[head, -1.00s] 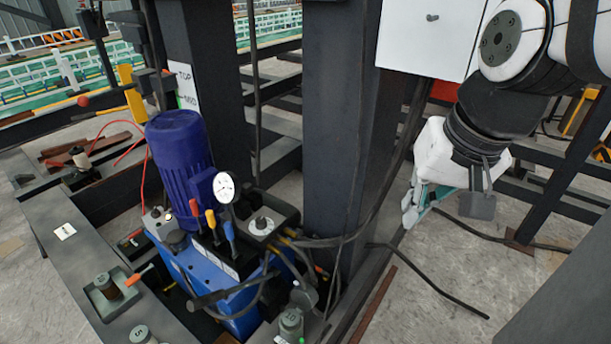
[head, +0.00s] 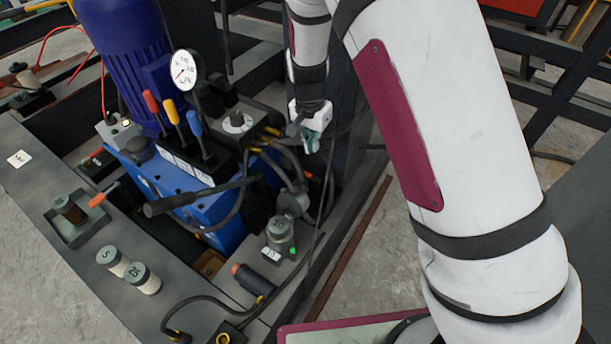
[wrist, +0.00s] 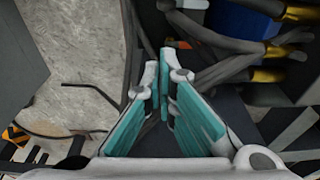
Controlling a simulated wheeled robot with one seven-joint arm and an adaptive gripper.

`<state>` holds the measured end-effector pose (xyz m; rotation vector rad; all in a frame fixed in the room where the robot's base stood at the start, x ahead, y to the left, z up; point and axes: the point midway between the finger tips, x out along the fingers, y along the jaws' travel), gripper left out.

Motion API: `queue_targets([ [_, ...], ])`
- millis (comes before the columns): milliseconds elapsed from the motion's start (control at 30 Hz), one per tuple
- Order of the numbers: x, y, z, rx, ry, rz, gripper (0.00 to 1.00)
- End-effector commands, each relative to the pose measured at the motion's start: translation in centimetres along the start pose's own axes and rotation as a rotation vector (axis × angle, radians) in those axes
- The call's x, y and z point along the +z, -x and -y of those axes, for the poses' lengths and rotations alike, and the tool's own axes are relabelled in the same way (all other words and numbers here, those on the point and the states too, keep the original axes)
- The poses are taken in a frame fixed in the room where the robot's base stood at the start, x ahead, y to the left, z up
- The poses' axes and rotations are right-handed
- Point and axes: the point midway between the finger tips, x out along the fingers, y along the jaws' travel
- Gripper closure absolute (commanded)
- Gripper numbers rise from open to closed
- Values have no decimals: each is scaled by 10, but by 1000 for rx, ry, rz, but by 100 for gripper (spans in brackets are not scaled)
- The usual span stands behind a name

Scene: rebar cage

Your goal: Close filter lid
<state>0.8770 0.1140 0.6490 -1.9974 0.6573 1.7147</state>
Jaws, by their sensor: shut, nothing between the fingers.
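A grey round disc (head: 293,202), which looks like the filter lid, stands tilted up beside a short grey canister (head: 280,232) at the right end of the blue hydraulic unit. The canister looks like the filter body. My gripper (head: 310,143) is above and behind the disc in the head view, apart from it. Its teal fingers meet at the tips in the wrist view (wrist: 162,80), shut and empty. I cannot make out the lid for certain in the wrist view.
Black hoses (wrist: 225,70) with brass fittings lie close right of my fingers in the wrist view. The blue power unit (head: 190,190) has coloured levers and a gauge (head: 187,69). A dark post (head: 345,130) stands right behind my gripper. Two numbered weights (head: 128,268) sit on the beam.

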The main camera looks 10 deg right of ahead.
Motion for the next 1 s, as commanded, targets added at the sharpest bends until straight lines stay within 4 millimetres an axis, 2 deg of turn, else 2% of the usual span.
queue_targets([
  [33, 0, -15, 3, 9, -5, -6, 100],
  [367, 0, -50, 5, 18, -15, -14, 100],
  [767, 0, -127, 4, 17, -14, -13, 100],
  [1000, 28, -116, 5, 15, -11, -15, 100],
])
